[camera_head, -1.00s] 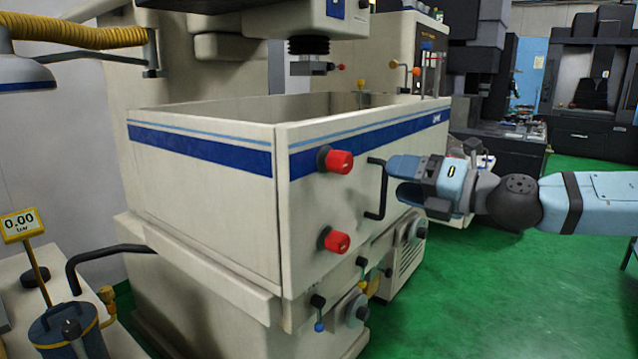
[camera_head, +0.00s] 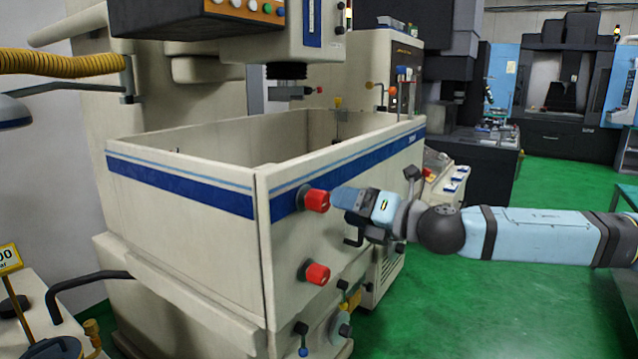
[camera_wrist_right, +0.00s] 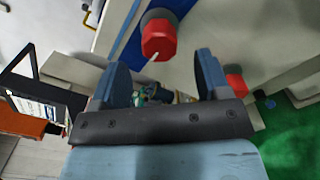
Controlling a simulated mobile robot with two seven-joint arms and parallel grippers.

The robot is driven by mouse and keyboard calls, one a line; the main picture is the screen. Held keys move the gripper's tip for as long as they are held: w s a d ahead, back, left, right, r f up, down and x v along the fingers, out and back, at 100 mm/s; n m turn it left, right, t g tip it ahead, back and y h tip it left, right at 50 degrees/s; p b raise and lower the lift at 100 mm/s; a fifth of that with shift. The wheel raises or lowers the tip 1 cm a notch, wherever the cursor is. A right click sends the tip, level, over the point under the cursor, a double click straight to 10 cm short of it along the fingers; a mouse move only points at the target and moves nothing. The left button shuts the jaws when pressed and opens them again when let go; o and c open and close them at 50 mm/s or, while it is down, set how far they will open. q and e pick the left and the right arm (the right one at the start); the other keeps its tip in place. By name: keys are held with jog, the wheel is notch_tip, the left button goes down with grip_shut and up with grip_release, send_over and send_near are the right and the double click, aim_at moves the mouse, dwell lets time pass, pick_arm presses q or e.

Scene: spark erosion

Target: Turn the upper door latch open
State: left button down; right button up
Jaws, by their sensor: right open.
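The upper door latch is a red knob (camera_head: 316,200) on a dark base, on the door of the white machine tank (camera_head: 300,240). In the right wrist view the upper latch (camera_wrist_right: 158,38) lies just beyond the fingertips, between their lines, with a small pale pointer mark. A second red latch (camera_head: 314,272) is below it on the same door; it seems to show at the right in the wrist view (camera_wrist_right: 235,80). My right gripper (camera_head: 338,198) is open and empty, pointing at the upper latch from the right, close to it. My left gripper is not in view.
A black door handle (camera_head: 352,238) is partly hidden behind my right gripper. Small levers and valves (camera_head: 303,340) sit below the door. The machine head (camera_head: 287,70) overhangs the tank. Green floor (camera_head: 440,310) is free to the right.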

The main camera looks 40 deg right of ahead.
aim_at(319, 200)
jog(key=p+x, duration=0.3)
jog(key=x, duration=0.2)
jog(key=shift+w+a+r, duration=0.15)
jog(key=shift+w, duration=0.05)
jog(key=shift+w+a, duration=0.25)
jog(key=shift+w, duration=0.25)
jog(key=c, duration=0.9)
jog(key=shift+c, duration=0.2)
